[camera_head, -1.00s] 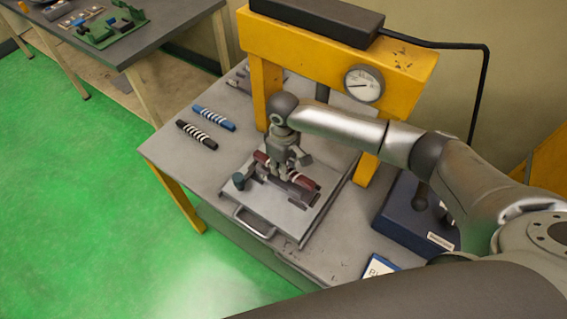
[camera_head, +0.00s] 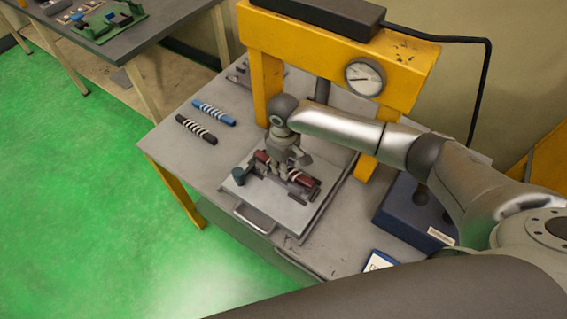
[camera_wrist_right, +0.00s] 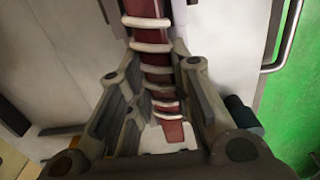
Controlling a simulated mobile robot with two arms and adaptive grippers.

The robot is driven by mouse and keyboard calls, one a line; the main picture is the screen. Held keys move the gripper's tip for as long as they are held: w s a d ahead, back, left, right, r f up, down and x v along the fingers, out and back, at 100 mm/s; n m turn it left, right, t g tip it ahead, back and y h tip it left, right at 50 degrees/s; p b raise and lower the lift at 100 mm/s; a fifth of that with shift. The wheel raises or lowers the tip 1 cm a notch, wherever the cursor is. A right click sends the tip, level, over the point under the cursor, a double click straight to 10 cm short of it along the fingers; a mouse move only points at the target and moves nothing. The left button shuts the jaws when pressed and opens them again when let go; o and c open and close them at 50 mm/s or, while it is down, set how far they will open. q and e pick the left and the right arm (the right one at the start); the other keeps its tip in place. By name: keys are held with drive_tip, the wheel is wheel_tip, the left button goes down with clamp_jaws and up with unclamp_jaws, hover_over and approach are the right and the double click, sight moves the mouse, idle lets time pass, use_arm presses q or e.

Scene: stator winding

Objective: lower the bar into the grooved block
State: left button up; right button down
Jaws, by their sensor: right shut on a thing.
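The bar is dark red with white rings (camera_head: 302,179). It lies at a slant over the light metal plate (camera_head: 263,208) under the yellow press. My right gripper (camera_head: 283,170) is shut on the middle of the bar from above. In the right wrist view the bar (camera_wrist_right: 148,45) runs between the two fingers of my right gripper (camera_wrist_right: 155,80). The grey grooved block (camera_head: 301,192) shows only in part below the bar. The bar and gripper hide its groove, so I cannot tell whether the bar is seated in it. My left gripper is not in view.
A blue ringed bar (camera_head: 214,113) and a black ringed bar (camera_head: 196,130) lie on the table left of the press. The yellow press frame (camera_head: 300,38) with a gauge stands close behind my right gripper. A dark blue box (camera_head: 405,222) stands to the right.

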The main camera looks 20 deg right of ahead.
drive_tip(key=shift+f, duration=0.3)
drive_tip(key=shift+p, duration=0.45)
drive_tip(key=c, duration=0.8)
unclamp_jaws()
